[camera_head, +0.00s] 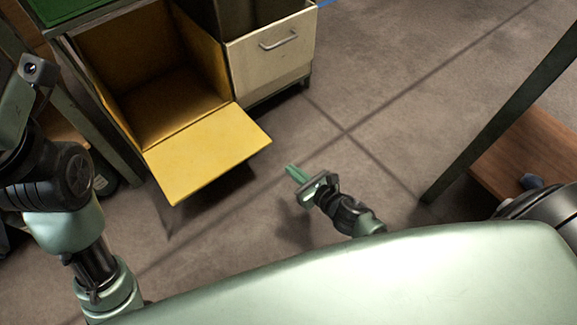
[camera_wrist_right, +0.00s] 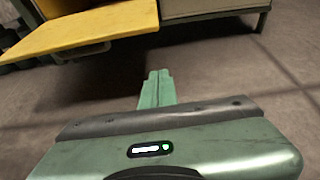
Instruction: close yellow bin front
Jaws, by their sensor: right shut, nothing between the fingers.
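The yellow bin (camera_head: 211,58) is an open box in a metal frame at the upper left of the head view. Its yellow front (camera_head: 205,155) is folded down and sticks out toward me, roughly flat. The front also shows at the upper left of the right wrist view (camera_wrist_right: 85,30), with a handle on its underside. My right gripper (camera_head: 291,172) is shut and empty, right of the front's near corner and apart from it. It also shows in the right wrist view (camera_wrist_right: 156,88). My left arm is at the left edge; its gripper fingers are not clearly seen.
A cream bin (camera_head: 270,50) with a metal handle stands right of the yellow bin, its front upright. A green bin (camera_head: 65,8) is at the top left. A wooden shelf (camera_head: 530,155) with a dark metal post is at the right. The floor (camera_head: 400,90) between is clear.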

